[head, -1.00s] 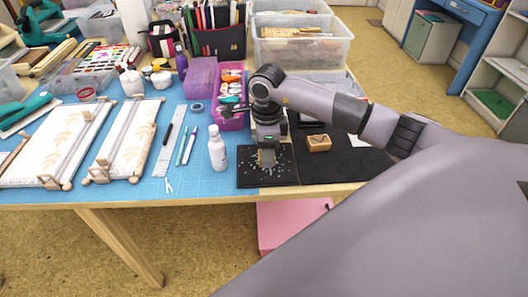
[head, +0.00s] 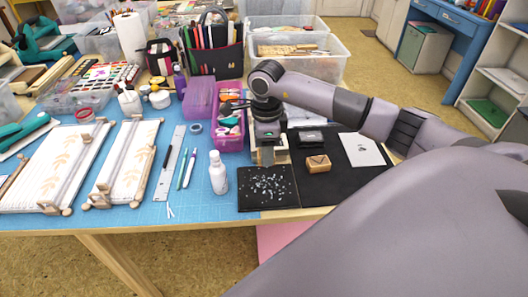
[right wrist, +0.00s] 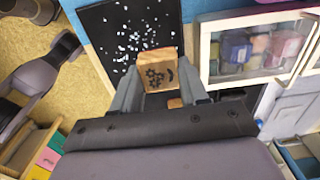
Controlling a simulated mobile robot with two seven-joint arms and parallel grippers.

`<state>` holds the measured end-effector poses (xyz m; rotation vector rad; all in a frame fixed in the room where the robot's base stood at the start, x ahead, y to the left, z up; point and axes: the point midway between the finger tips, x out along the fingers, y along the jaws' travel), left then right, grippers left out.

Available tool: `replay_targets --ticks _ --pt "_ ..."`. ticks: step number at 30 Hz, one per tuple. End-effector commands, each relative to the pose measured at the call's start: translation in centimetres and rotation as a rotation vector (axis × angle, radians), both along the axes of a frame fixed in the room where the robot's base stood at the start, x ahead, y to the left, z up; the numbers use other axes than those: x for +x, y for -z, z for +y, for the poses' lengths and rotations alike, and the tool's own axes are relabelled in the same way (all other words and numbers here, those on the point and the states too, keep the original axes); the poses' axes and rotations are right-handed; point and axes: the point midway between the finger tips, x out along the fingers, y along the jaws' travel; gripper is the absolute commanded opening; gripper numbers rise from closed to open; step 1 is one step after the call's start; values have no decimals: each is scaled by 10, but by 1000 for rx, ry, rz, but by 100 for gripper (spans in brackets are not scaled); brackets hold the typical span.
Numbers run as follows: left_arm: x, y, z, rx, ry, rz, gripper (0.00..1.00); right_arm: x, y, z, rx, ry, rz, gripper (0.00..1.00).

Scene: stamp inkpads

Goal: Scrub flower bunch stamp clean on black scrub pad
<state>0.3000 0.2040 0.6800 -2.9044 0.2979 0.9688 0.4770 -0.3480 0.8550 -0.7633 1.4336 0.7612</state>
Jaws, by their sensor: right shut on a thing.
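The black scrub pad (head: 262,200) lies near the table's front edge, covered with pale specks; it also shows in the right wrist view (right wrist: 103,37). My right gripper (head: 268,157) is at the pad's far edge and points down. In the right wrist view its fingers (right wrist: 158,82) are shut on the flower bunch stamp (right wrist: 157,72), a light wooden block. The stamp's face shows a dark flower design. The stamp appears apart from the pad, but its exact height is unclear. My left gripper is out of view.
A wooden block (head: 317,162) sits on a black mat (head: 335,185) right of the pad. A white card (head: 361,150) and a dark case (head: 310,138) lie behind it. A white bottle (head: 218,174) stands left of the pad. A pink bin (head: 229,130) is behind.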

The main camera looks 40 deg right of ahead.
Motion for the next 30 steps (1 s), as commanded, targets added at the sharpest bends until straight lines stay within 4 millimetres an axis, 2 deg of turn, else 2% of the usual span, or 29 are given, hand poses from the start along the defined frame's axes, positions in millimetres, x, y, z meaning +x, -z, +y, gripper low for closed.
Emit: replay_targets --ticks 1,10,30 --pt "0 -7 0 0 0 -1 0 0 -8 -2 -1 2 -1 18" --pt "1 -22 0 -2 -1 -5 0 -1 -29 -6 1 6 -1 18" --pt "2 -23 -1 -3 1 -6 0 -1 -30 -7 1 6 -1 18"
